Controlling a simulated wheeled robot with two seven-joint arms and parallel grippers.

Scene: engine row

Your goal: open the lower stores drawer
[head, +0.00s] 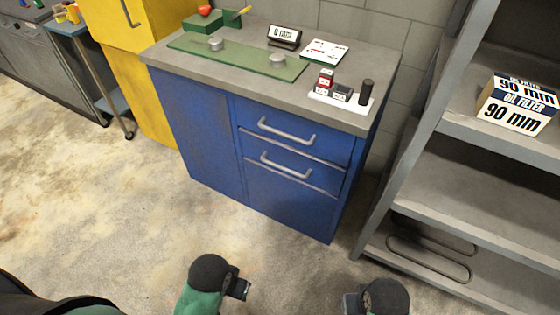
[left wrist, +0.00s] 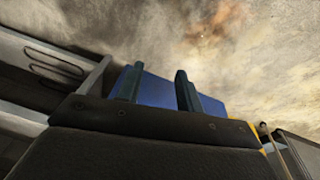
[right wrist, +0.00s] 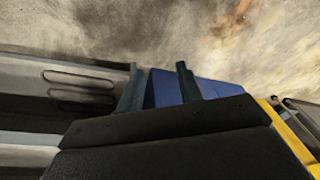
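The blue cabinet (head: 205,130) stands ahead with two drawers one above the other on its right side. The lower stores drawer (head: 290,180) is shut, with a grey bar handle (head: 286,166) across it. The upper drawer (head: 292,140) is shut too, with its own bar handle (head: 286,132). My left gripper (head: 240,288) and my right gripper (head: 352,302) are low in the head view, apart from the cabinet. In the left wrist view my left fingers (left wrist: 158,86) stand apart with nothing between them. My right fingers (right wrist: 160,85) also stand apart and empty.
The grey worktop (head: 345,118) holds a green mat, a sign, and small boxes on a white tray. A grey shelf rack (head: 470,190) with an oil filter box (head: 515,103) stands close on the right. A yellow cabinet (head: 140,85) is at left. The floor in front is clear.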

